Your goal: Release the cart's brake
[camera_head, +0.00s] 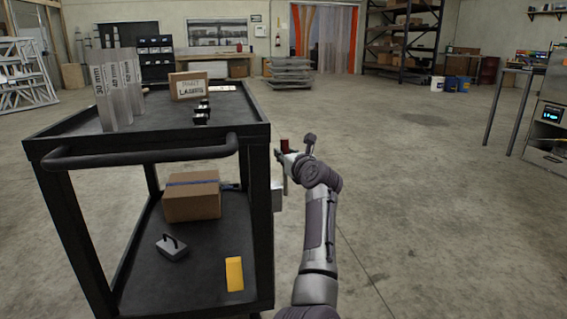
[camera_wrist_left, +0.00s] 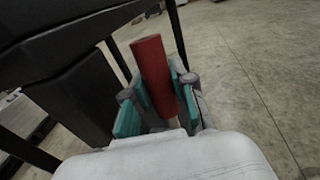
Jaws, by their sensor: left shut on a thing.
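The black two-shelf cart (camera_head: 260,185) stands at the left in the head view, with its push handle (camera_head: 140,152) facing me. A red brake handle (camera_head: 285,143) stands up beside the cart's right side. The handle tilts slightly to the left there. My right gripper is in neither view.
The cart's top carries upright metal profiles (camera_head: 117,85) and a small labelled box (camera_head: 188,86). A cardboard box (camera_head: 191,198) and a yellow item (camera_head: 234,274) lie on the lower shelf. A table (camera_head: 508,95) stands far right. The concrete floor right of the cart is clear.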

